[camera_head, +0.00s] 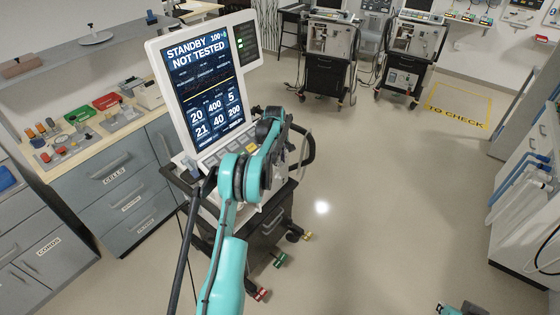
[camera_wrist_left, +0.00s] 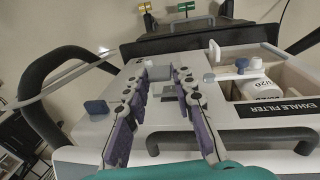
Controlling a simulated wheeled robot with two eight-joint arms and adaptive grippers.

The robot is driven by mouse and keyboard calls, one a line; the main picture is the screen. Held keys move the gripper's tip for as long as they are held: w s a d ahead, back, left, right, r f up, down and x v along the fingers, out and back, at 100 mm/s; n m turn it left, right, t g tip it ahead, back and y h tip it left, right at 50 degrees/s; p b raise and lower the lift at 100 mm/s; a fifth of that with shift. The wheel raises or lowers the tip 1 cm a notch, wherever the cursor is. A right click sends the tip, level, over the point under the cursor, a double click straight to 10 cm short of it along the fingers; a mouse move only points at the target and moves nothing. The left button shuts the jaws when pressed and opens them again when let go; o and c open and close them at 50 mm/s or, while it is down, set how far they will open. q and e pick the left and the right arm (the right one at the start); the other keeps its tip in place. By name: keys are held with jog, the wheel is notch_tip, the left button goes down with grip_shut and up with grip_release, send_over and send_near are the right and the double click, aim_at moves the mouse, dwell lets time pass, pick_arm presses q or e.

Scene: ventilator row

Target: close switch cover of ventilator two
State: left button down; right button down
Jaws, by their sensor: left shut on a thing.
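The near ventilator (camera_head: 206,85) has a large screen reading "STANDBY NOT TESTED"; I see no number on it. My left arm reaches over its right side in the head view, with its dark wrist end (camera_head: 270,128) above the top panel. In the left wrist view my left gripper (camera_wrist_left: 161,78) points at the white top panel (camera_wrist_left: 100,125). Its purple-padded fingers are shut on a small pale grey piece (camera_wrist_left: 160,73), which looks like the switch cover. A dark square part (camera_wrist_left: 168,92) lies just below it. I cannot tell the cover's exact angle. My right gripper is not in view.
In the wrist view, a blue knob (camera_wrist_left: 96,107), a dark handle (camera_wrist_left: 230,140) and an open compartment labelled "EXHALE FILTER" (camera_wrist_left: 283,108) surround the gripper. Two more ventilators (camera_head: 330,50) (camera_head: 410,60) stand at the back. Counters (camera_head: 95,170) line the left; the right floor is clear.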

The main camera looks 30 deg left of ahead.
pick_arm(q)
jog(key=shift+f, duration=0.1)
jog(key=f+y+b, duration=0.1)
jog(key=d+y+b, duration=0.1)
jog(key=y, duration=0.1)
jog(key=shift+d+f+b, duration=0.25)
jog(key=shift+f+b, duration=0.15)
notch_tip(320, 180, down, 10)
jog(key=a+m+t+y+b, duration=0.2)
jog(key=t+y+b, duration=0.1)
jog(key=y+b, duration=1.3)
jog(key=shift+a+t+y, duration=0.35)
jog(key=shift+t+y, duration=0.05)
jog(key=shift+y, duration=0.3)
jog(key=shift+w+r, duration=0.1)
jog(key=c, duration=1.3)
grip_release()
jog(key=shift+a, duration=0.1)
jog(key=shift+o, duration=0.2)
